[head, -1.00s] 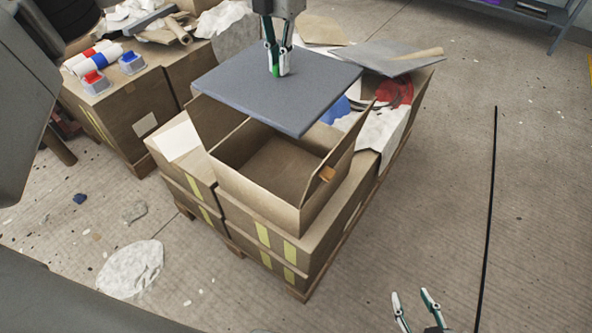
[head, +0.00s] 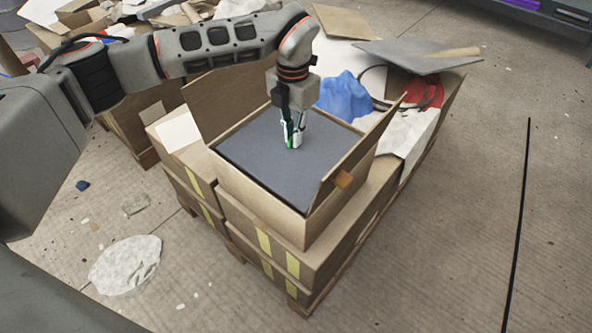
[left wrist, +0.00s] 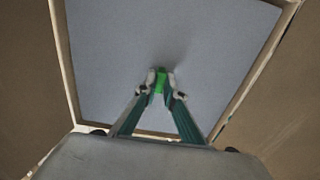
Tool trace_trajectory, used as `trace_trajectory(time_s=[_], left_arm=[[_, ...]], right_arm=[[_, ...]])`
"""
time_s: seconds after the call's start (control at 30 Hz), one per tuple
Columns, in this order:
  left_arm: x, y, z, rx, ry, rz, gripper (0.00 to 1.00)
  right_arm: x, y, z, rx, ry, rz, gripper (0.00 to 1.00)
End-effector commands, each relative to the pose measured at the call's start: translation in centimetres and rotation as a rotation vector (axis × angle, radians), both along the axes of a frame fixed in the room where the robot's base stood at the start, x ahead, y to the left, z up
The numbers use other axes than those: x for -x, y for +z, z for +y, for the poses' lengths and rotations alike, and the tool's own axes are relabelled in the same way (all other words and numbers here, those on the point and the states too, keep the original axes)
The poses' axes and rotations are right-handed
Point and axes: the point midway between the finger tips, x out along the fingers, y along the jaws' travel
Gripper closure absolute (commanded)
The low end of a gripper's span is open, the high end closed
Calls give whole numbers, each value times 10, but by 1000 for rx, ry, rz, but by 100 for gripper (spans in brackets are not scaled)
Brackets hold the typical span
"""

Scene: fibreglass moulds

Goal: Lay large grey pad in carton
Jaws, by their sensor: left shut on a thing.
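The large grey pad (head: 262,165) lies flat inside the open carton (head: 253,203), a little below its rim, and fills most of the opening. My left gripper (head: 292,143) points down at the middle of the pad and is shut on it. The left wrist view shows the fingertips (left wrist: 160,82) together on a small green part at the pad's surface, with the pad (left wrist: 165,40) framed by the carton walls (left wrist: 252,78). Whether the pad touches the carton floor is hidden. My right gripper is not in view.
The carton stands on stacked boxes (head: 325,250) on a pallet. Its flaps stand up at the back left and right. Blue cloth (head: 343,93), white cloth (head: 405,130) and a grey sheet (head: 415,56) lie behind. A black line (head: 518,230) crosses clear floor at right.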

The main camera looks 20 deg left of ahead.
Motion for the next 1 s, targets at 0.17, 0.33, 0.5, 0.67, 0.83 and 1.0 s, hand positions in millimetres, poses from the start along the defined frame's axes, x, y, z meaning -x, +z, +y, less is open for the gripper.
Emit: trace_trajectory(time_s=[0.17, 0.33, 0.5, 0.67, 0.83, 1.0], left_arm=[[3, -55, 0, 0, 1, 15, 100], [2, -82, 0, 1, 0, 9, 100], [0, -89, 0, -1, 0, 2, 100], [2, -104, 0, 0, 0, 6, 100], [3, -137, 0, 1, 1, 13, 100], [1, -146, 0, -1, 1, 3, 100]], right_arm=[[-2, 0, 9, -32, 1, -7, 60], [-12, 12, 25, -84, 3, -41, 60], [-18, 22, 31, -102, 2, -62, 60], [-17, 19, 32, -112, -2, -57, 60], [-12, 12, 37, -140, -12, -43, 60], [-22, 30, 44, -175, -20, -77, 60]])
